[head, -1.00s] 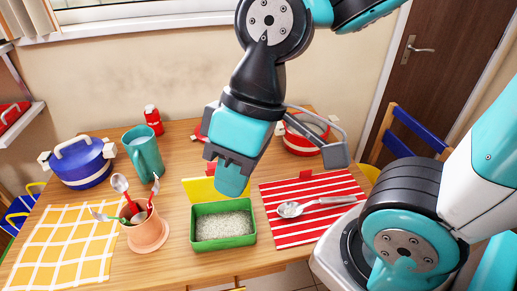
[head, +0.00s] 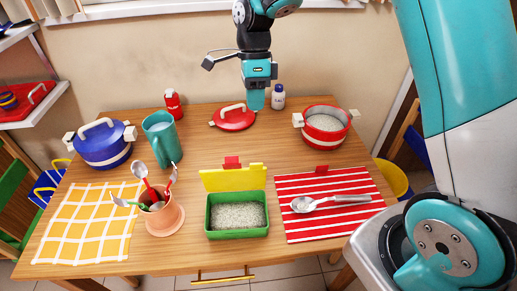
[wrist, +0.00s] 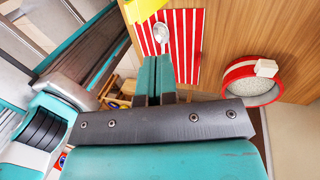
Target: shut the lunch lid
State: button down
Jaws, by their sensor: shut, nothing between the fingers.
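The lunch box is a green box (head: 237,232) filled with pale grains, near the front middle of the table. Its yellow lid (head: 233,178) stands open along the back edge, with a red tab (head: 232,162) at its top. A yellow corner of it also shows at the top of the wrist view (wrist: 143,9). My gripper (head: 255,103) is well behind the lunch box, near the table's back edge, between a red pot lid and a white bottle. Its teal fingers are together and empty, also seen in the wrist view (wrist: 156,72), apart from the yellow lid.
A red pot lid (head: 233,118), a white bottle (head: 278,97) and a red pot (head: 326,127) stand at the back. A spoon (head: 328,202) lies on the striped mat (head: 350,186). A utensil cup (head: 161,216), teal pitcher (head: 165,140) and blue pot (head: 101,147) are left.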

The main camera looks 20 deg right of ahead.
jog(key=s+a+f+p, duration=0.2)
jog(key=s+f, duration=0.4)
jog(key=f, duration=0.4)
jog(key=shift+f+m+p, duration=0.3)
jog(key=shift+f+m, duration=0.1)
jog(key=shift+s+a, duration=0.1)
